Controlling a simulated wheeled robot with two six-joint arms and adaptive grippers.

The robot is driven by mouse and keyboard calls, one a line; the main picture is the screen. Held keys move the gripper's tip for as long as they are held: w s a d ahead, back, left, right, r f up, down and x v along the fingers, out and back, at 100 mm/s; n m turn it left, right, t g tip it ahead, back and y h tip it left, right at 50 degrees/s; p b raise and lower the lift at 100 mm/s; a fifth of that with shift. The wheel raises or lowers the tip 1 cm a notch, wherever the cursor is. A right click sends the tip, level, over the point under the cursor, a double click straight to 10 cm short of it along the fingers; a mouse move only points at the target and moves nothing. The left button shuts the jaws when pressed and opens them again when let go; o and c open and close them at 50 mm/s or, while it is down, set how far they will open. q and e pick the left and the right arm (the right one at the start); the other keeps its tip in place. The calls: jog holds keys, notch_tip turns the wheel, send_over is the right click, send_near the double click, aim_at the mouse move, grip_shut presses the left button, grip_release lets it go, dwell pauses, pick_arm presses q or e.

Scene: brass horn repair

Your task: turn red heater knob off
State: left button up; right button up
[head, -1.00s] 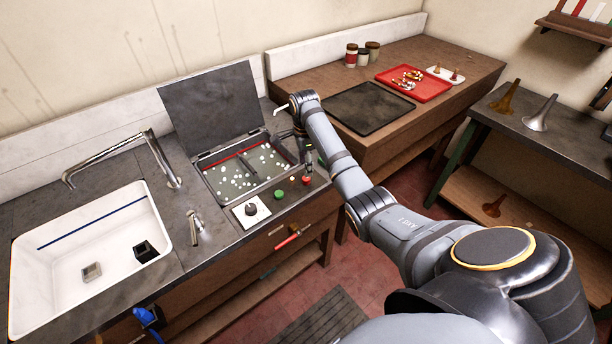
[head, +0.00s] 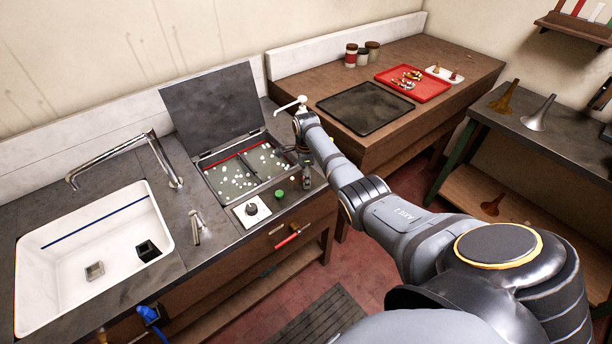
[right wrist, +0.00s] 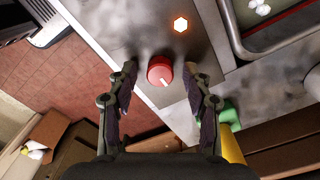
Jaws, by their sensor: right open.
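The red heater knob (right wrist: 160,71) shows in the right wrist view on the grey counter, round with a white mark on its top. My right gripper (right wrist: 159,74) is open, with one finger on each side of the knob; I cannot tell whether either finger touches it. A small orange-white lamp (right wrist: 181,24) glows beside the knob. In the head view my right gripper (head: 306,178) is over the front right corner of the counter and hides the red knob. My left gripper is not in view.
A green knob (head: 279,194) and a black dial (head: 251,209) sit left of the gripper. Behind them is an open-lidded bath (head: 207,187) with white floating balls. A sink (head: 40,285) is at the left, a red tray (head: 436,91) on the far bench.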

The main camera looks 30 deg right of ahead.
grip_shut()
dwell(0.3)
jog(key=n+p, duration=0.1)
jog(key=n, duration=0.2)
jog(key=shift+n+p, duration=0.3)
jog(key=n+p, duration=0.1)
jog(key=n, duration=0.3)
jog(key=shift+n, duration=0.3)
jog(key=n, duration=0.4)
jog(key=shift+n+p, duration=0.3)
jog(key=shift+n, duration=2.5)
